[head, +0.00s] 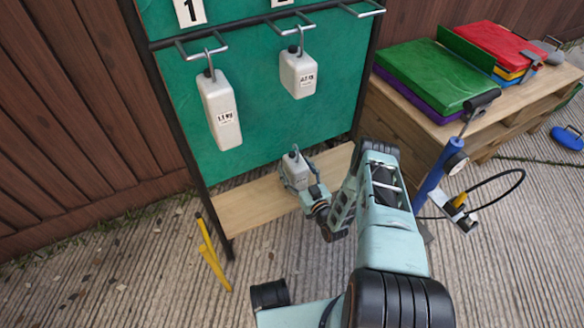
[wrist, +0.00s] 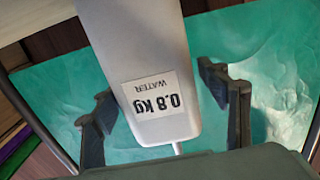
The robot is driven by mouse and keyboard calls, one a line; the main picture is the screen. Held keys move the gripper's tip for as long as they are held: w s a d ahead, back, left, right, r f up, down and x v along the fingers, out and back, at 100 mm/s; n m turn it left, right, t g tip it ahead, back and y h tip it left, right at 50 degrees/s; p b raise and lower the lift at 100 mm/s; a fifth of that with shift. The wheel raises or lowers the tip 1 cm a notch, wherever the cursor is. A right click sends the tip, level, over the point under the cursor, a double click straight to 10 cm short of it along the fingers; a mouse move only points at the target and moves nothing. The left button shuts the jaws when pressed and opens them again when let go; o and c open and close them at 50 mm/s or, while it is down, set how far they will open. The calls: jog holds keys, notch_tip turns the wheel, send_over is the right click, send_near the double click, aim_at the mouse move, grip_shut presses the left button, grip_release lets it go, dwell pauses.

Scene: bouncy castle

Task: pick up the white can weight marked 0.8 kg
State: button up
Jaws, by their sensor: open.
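The white can weight (head: 295,172) is low in front of the green board in the head view, above or on the wooden plank; I cannot tell if it touches it. A metal hook rises from its top. In the wrist view the can (wrist: 150,75) fills the middle, with an upside-down label reading 0.8 kg WATER. My gripper (head: 300,178) is open around the can. In the wrist view the gripper (wrist: 160,95) has one dark finger on each side of the can, with a gap showing on both sides.
Two other white weights, one marked 1.1 kg (head: 221,112) and one with an unclear label (head: 298,75), hang from hooks on the green board (head: 260,120). A wooden plank (head: 250,208) lies below. A blue pump (head: 440,175) stands right of my arm, before a pallet with coloured mats (head: 437,75).

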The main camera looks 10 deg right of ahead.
jog(key=shift+c, duration=0.2)
grip_shut()
jog(key=shift+w+r, duration=0.1)
jog(key=shift+r, duration=0.05)
dwell(0.4)
